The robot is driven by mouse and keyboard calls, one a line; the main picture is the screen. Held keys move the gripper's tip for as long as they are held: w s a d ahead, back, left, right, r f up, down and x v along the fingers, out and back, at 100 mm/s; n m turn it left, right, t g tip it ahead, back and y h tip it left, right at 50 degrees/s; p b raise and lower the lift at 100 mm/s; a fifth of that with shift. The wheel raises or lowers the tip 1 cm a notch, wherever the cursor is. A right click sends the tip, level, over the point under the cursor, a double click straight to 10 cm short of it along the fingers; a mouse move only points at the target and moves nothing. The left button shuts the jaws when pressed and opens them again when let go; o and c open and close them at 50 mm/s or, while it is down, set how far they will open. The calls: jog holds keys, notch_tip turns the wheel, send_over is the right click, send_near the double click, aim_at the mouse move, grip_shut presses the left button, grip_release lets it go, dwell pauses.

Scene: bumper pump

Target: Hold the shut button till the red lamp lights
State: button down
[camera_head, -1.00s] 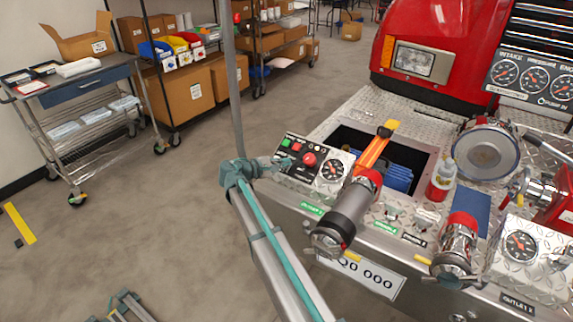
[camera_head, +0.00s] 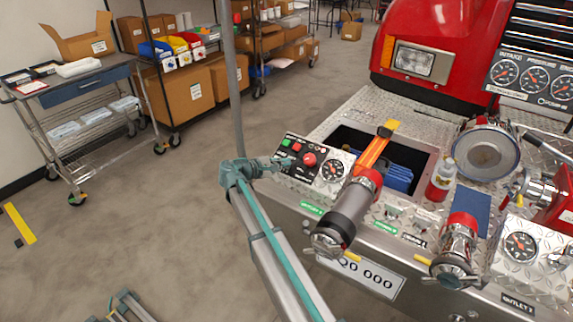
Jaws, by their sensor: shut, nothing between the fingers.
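The black control panel (camera_head: 318,151) sits on the bumper's deck, left of the dark open well. The labels are too small to read, so I cannot tell which is the shut button or which is a lamp, or whether one is lit. My teal gripper (camera_head: 289,162) is shut and empty at the panel's left part, just left of the red knob. It hides part of the panel's lower left. I cannot tell whether its tips touch a button.
A pressure gauge (camera_head: 332,170) is right of the panel. A thick grey nozzle with a red collar (camera_head: 347,216) stands close on the right. The open well (camera_head: 353,138) holds blue and orange items. Open floor (camera_head: 150,235) lies to the left.

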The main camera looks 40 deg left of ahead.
jog(key=shift+s+r+p, duration=0.3)
jog(key=shift+s+r, duration=0.2)
jog(key=shift+r, duration=0.25)
jog(key=shift+r, duration=0.1)
jog(key=s+r, duration=0.1)
jog(key=r+p, duration=0.1)
jog(key=s+r+p, duration=0.1)
jog(key=r, duration=0.1)
jog(key=shift+s+d+r, duration=0.1)
jog(key=shift+s, duration=0.2)
dwell(0.4)
